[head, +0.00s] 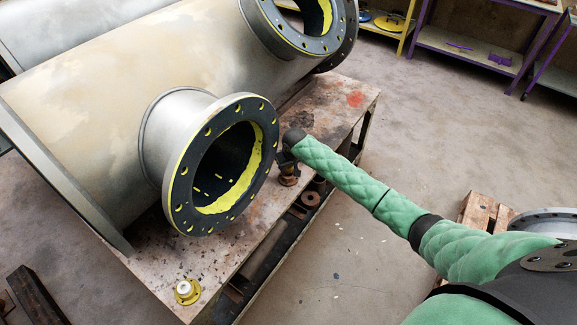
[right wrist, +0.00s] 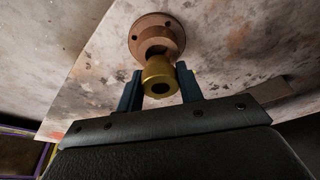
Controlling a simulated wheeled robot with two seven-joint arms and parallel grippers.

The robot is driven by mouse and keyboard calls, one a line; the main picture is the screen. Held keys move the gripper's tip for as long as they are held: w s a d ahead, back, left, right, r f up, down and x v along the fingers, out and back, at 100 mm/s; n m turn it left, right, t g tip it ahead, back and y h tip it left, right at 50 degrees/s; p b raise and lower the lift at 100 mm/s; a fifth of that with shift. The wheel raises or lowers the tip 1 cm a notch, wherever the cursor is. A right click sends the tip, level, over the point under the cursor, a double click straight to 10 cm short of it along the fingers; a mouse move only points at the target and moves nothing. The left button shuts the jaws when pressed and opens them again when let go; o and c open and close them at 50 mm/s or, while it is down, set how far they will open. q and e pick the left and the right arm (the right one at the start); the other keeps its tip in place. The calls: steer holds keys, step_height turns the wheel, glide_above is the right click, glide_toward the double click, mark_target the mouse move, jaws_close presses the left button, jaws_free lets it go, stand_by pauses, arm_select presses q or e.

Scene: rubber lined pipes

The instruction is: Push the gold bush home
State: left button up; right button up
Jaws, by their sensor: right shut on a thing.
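The gold bush (right wrist: 158,84) is a short hollow cylinder in the right wrist view, with a dark hole in its near end. My right gripper (right wrist: 159,70) is shut on it, one dark finger on each side. The bush's far end meets the collar of a brown flanged fitting (right wrist: 153,32). I cannot tell how far it sits inside. In the head view my right gripper (head: 291,152) is at the bench's right edge, above the brown fitting (head: 289,178); the bush is hidden there. My left gripper is not in view.
A large pipe (head: 110,110) with black, yellow-lined flanges (head: 262,120) lies on the stained bench (head: 335,100), close to the left of my right gripper. A yellow flanged fitting with a white bush (head: 186,291) stands at the bench's near end. Open floor (head: 430,130) lies to the right.

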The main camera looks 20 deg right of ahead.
steer(key=shift+p, duration=0.45)
steer(key=shift+f, duration=0.9)
stand_by(0.6)
steer(key=shift+r, duration=0.1)
steer(key=shift+r+p, duration=0.55)
steer(key=shift+p, duration=0.05)
steer(key=shift+p, duration=1.15)
stand_by(1.6)
steer(key=shift+f, duration=0.6)
stand_by(0.4)
steer(key=o, duration=1.1)
